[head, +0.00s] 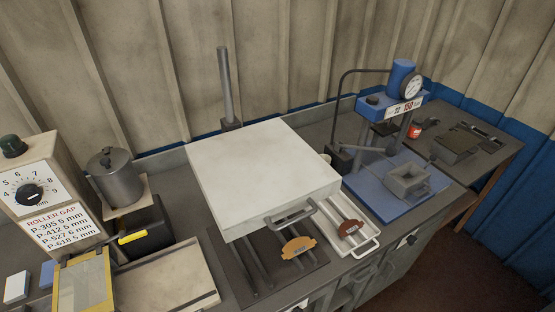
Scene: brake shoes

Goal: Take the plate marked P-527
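Two small plates with markings show near the front of the bench. An orange-tan plate (298,247) lies just below the grey handle of a white box. A dark brown plate (350,228) lies on a white tray (362,246) to its right. The markings on both are too small to read, so I cannot tell which, if either, is P-527. A sign (60,226) on the dial unit at left lists "P-527 6 mm" among several roller gap lines. Neither of my grippers is in view.
The large white box (260,170) takes up the middle of the bench. A blue press (404,95) with a gauge stands at right. A grey pot (117,178), the dial unit (28,190) and a yellow-edged frame (85,284) are at left. A side table (492,152) stands far right.

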